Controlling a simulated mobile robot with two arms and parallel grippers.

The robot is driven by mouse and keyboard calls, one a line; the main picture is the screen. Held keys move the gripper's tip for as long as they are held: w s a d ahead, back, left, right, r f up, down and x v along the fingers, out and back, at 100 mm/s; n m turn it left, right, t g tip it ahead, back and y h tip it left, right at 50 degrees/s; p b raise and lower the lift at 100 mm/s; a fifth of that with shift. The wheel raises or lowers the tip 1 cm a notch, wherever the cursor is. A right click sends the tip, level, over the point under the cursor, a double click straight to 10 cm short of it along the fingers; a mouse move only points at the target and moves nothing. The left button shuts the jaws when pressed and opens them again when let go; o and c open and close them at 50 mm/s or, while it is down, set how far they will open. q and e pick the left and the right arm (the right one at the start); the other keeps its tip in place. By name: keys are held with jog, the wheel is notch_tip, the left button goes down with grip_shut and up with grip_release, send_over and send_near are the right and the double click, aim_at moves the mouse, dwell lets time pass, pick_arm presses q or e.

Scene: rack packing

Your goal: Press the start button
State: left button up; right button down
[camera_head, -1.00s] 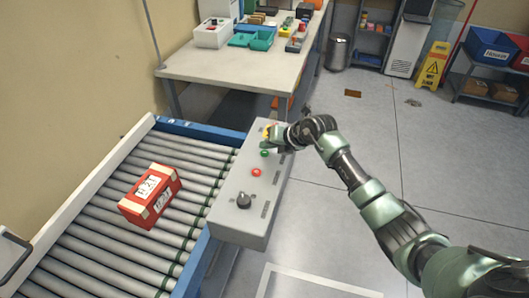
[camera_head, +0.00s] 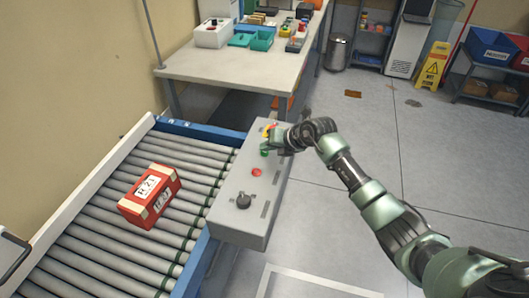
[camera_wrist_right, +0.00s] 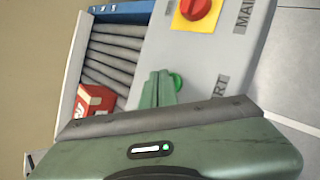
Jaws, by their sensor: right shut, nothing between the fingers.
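My right gripper (camera_head: 271,147) is shut and empty over the box, right by the green button. In the right wrist view its closed fingertips (camera_wrist_right: 157,90) are just left of the button and partly cover it. I cannot tell whether they touch it. My left gripper is in neither view.
A red button (camera_head: 256,172), a black knob (camera_head: 244,201) and a red-on-yellow rotary switch (camera_wrist_right: 197,10) share the panel. A red labelled box (camera_head: 150,195) lies on the conveyor rollers (camera_head: 100,250). A table (camera_head: 235,62) stands behind. The floor at right is open.

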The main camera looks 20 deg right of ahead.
aim_at(267, 154)
jog(key=shift+f, duration=0.4)
dwell(0.4)
jog(key=shift+r, duration=0.15)
jog(key=shift+r+p, duration=0.6)
jog(key=shift+r, duration=0.1)
notch_tip(267, 154, up, 5)
jog(key=p, duration=0.4)
dwell(0.4)
